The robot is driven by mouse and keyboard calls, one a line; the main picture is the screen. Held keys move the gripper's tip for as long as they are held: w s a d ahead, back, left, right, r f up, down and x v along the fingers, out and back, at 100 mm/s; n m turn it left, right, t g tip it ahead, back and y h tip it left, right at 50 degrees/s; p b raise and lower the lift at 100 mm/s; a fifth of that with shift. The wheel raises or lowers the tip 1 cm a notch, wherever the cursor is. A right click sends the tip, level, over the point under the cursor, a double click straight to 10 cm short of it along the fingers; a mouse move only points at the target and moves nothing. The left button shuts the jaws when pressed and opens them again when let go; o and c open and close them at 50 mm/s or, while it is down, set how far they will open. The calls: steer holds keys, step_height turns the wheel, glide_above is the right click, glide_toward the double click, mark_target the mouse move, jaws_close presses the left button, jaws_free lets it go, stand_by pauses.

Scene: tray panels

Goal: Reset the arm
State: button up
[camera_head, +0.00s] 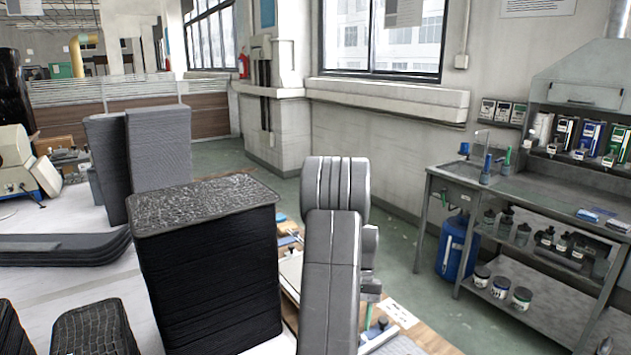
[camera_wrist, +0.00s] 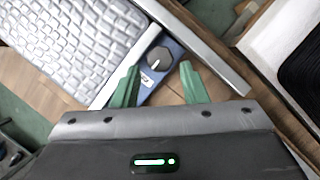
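My gripper (camera_wrist: 159,68) shows in the wrist view with its two green fingers apart and nothing between them. Below the fingers is a blue device with a dark round knob (camera_wrist: 158,58), on a brown wooden surface. In the head view my grey arm is folded upright right of centre and hides most of the gripper. A tall stack of black textured tray panels (camera_head: 210,265) stands just left of my arm. A grey textured panel (camera_wrist: 62,42) with a pale edge lies at the upper left of the wrist view.
Grey panel stacks (camera_head: 160,150) stand farther back on the white table (camera_head: 75,285). More dark panels (camera_head: 95,330) are at the lower left. A metal workbench (camera_head: 540,195) with bottles and jars stands at the right. Green floor (camera_head: 395,230) lies clear between it and my arm.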

steer(key=x, duration=0.3)
steer(key=shift+s+f, duration=0.1)
stand_by(0.3)
